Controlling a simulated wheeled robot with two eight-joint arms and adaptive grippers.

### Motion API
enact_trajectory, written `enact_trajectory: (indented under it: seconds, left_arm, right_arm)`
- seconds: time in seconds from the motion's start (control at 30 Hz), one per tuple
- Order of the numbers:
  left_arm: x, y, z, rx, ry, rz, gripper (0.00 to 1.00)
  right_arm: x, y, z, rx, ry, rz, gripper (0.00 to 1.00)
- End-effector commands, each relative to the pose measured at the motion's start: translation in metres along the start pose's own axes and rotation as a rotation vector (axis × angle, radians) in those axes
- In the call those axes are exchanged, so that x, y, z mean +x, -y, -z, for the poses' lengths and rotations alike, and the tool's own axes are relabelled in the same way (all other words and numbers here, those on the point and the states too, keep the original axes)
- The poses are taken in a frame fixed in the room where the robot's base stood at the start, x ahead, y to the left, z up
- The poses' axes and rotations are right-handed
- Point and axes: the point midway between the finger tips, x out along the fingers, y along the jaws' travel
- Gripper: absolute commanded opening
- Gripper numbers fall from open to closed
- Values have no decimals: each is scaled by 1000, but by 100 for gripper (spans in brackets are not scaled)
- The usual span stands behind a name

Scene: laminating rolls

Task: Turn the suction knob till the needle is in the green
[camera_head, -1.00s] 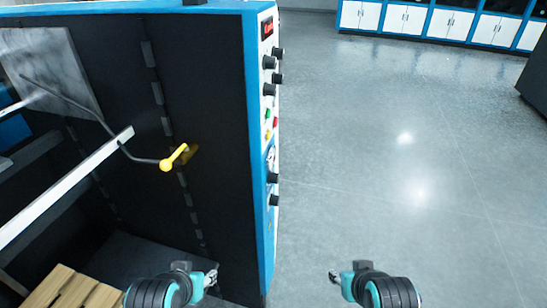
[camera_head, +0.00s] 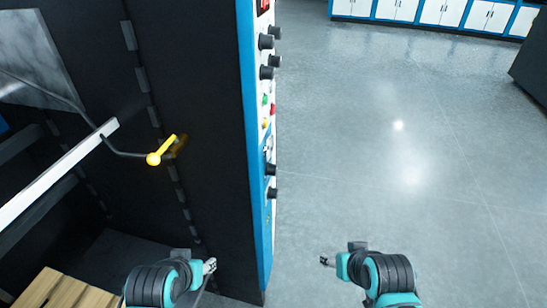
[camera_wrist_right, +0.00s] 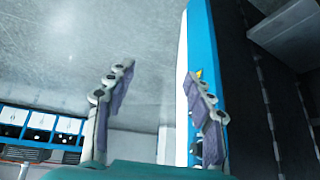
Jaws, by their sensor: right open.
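The control panel (camera_head: 266,140) is on the right side of a blue and black machine and is seen almost edge-on in the head view. Black knobs stick out of it: an upper group (camera_head: 266,73) and a lower pair (camera_head: 271,181). I cannot tell which is the suction knob. No gauge face or needle can be read. My right gripper (camera_head: 327,261) is right of the panel, over the floor, apart from it; in the right wrist view its fingers (camera_wrist_right: 158,72) are spread and empty. My left gripper (camera_head: 210,266) is in front of the machine's dark side; its jaws are too small to read.
A yellow-handled lever (camera_head: 162,150) sticks out from the machine's dark side. A wooden pallet (camera_head: 62,290) lies at the lower left. Grey floor (camera_head: 400,170) right of the panel is clear. Blue and white cabinets (camera_head: 430,18) stand far back.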

Motion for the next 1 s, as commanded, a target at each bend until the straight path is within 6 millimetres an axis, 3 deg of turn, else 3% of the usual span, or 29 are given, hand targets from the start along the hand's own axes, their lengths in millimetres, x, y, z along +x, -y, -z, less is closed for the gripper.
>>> enact_trajectory:
  seconds: [0.3, 0.53, 0.8, 1.0]
  left_arm:
    - [-24, 0, 17, 0, 0, 0, 45]
    - [-40, 0, 28, 0, 0, 0, 45]
    - [-58, 0, 41, 0, 0, 0, 45]
    - [-66, 0, 47, 0, 0, 0, 45]
  right_arm:
    - [22, 57, 85, 52, 82, 357, 53]
    - [48, 87, 150, 52, 37, 682, 53]
    - [72, 89, 206, 14, -158, 1049, 53]
    - [79, 76, 218, -19, -322, 1223, 53]
